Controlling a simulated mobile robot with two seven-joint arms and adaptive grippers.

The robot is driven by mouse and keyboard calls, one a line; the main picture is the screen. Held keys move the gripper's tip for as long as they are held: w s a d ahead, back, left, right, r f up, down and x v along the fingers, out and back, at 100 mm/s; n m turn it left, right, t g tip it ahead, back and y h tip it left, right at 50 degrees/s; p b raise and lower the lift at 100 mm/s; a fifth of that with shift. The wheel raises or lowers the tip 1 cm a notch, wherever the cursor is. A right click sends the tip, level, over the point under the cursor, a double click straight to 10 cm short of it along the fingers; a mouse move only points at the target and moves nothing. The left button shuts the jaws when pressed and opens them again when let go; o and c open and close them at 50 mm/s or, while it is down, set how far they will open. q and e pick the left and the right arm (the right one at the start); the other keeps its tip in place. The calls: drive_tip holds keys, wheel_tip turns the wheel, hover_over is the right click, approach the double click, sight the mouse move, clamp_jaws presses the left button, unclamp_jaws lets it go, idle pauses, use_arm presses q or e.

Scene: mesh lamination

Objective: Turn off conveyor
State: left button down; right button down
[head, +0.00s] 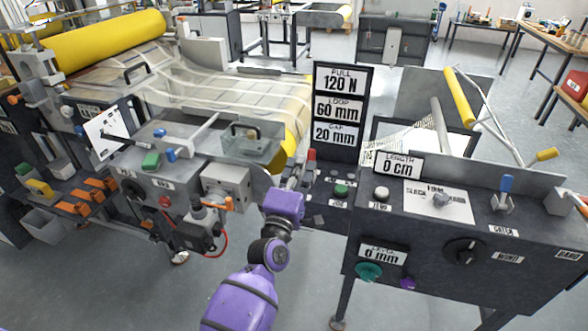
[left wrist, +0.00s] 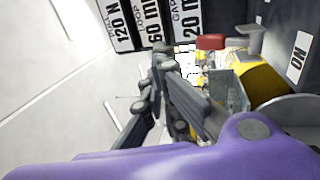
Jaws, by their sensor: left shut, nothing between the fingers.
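The conveyor (head: 215,95) carries a pale mesh and runs back to a yellow roll (head: 105,37). My left gripper (head: 301,172) is shut and empty, at the conveyor's near right corner, below and in front of the label panel. A red-topped control (head: 311,155) stands close by it; the red part also shows in the left wrist view (left wrist: 211,42), beyond the fingers (left wrist: 162,75). I cannot tell whether they touch. A label "ON" (left wrist: 298,58) is at the right of the wrist view. A green button (head: 341,190) sits on a small panel to the right. My right gripper is out of view.
A dark label panel (head: 340,110) reads 120 N, 60 mm and 20 mm. At right stands a console (head: 440,225) with a black knob (head: 465,251) and several levers and buttons. Floor shows between the machines.

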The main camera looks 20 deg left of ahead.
use_arm(q)
drive_tip(key=s, duration=0.1)
drive_tip(key=s+r, duration=0.1)
drive_tip(key=s, duration=0.1)
drive_tip(key=shift+a+r, duration=0.15)
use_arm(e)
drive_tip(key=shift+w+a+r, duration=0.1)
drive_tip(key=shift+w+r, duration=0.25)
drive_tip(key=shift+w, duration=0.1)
